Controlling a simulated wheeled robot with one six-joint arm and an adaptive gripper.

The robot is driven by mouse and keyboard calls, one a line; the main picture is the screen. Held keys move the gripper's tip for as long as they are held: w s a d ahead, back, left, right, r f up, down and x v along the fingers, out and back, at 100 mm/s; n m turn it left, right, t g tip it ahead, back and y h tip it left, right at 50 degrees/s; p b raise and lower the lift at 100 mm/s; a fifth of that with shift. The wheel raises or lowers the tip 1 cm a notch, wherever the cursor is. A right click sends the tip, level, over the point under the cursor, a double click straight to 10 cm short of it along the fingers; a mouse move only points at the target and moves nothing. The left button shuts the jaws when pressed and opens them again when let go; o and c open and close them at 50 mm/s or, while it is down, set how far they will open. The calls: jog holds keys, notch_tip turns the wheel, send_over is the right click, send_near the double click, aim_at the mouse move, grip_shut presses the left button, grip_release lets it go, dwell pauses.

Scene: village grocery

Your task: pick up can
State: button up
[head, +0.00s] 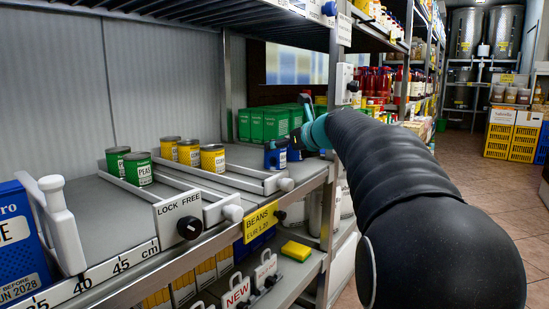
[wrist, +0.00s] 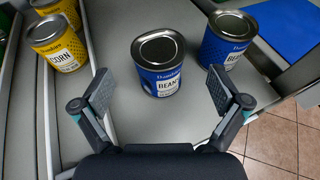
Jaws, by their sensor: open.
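A blue beans can (wrist: 160,82) stands upright on the grey shelf in the wrist view, ahead of my gripper (wrist: 164,90) and roughly centred between its fingers. The fingers are spread wide and empty, and they do not appear to touch the can. A second blue beans can (wrist: 226,50) stands just beyond the right finger. In the head view a blue can (head: 275,158) shows at the shelf's right end, partly covered by my gripper (head: 294,138). My arm hides part of that area.
Yellow corn cans (head: 212,158) and green peas cans (head: 138,168) stand in lanes to the left, parted by low rails. Green boxes (head: 268,124) are behind. A metal upright (head: 332,125) is close to my gripper. The tiled aisle floor (head: 480,180) on the right is open.

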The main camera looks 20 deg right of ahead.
jog(key=shift+b+x, duration=0.3)
jog(key=shift+x, duration=2.35)
jog(key=shift+r, duration=0.3)
jog(key=c, duration=1.5)
